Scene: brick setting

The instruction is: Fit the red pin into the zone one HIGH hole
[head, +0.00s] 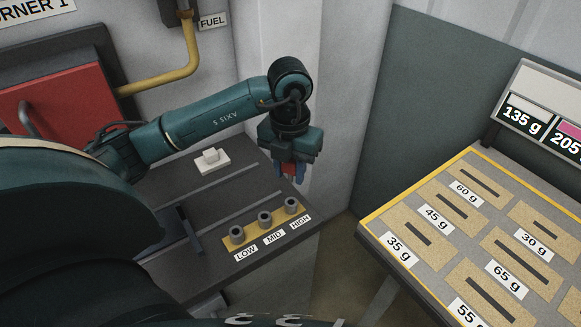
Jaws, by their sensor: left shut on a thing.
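My left gripper (290,172) points down over the far right part of the dark shelf, behind the HIGH hole. It is shut on the red pin (290,169), of which only a small red part shows between the fingers. The HIGH hole (291,204) is the rightmost of the three grey round sockets on a yellow strip (250,231). The MID hole (264,218) and LOW hole (236,233) are to its left. All three sockets look empty. The pin's lower end is hard to make out. My right gripper is out of view.
A white block (212,161) sits on the shelf (185,185) behind the strip. A red panel (62,100) and a yellow pipe (160,82) are at the back left. A slotted weight board (400,215) with a display stands to the right, across a gap.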

